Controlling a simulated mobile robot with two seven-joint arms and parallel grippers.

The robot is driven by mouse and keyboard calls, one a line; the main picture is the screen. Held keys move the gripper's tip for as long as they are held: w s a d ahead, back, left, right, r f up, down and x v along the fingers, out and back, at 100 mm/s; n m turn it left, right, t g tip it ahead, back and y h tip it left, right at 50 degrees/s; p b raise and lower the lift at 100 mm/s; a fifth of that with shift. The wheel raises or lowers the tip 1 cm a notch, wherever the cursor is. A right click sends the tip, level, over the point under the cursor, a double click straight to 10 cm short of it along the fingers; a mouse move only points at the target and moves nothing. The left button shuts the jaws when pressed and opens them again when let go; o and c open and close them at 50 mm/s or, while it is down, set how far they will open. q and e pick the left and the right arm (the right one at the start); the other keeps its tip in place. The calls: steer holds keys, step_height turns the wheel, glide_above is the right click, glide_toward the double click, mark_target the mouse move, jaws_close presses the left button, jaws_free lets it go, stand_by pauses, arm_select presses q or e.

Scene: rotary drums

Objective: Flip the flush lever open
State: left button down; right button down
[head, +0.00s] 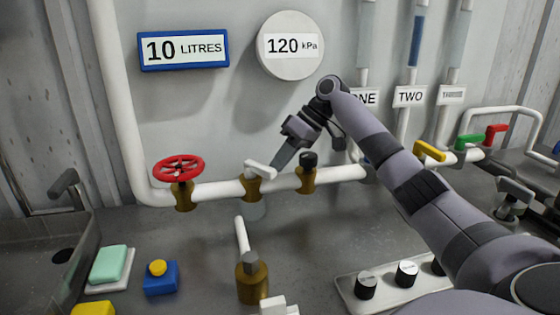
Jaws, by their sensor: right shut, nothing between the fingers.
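A short white lever (259,170) sits on top of a brass valve (251,188) in the middle of the white wall pipe; I take it to be the flush lever. It lies slanted, its right end lower. My right gripper (279,166) comes in from the upper right, shut and empty. Its dark fingertips are just right of the lever's right end; I cannot tell whether they touch it. My left gripper is not in view.
A red handwheel (178,168) is left of the lever, and a black-knobbed valve (306,172) right of it. A brass fitting (251,278) with a white pipe stands in front. Yellow (429,150), green (469,142) and red (496,133) levers are at right.

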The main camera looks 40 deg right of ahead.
steer(key=shift+a, duration=0.2)
stand_by(0.5)
steer(key=shift+s+a+m+t, duration=0.15)
steer(key=shift+m+t, duration=0.15)
steer(key=shift+m, duration=0.3)
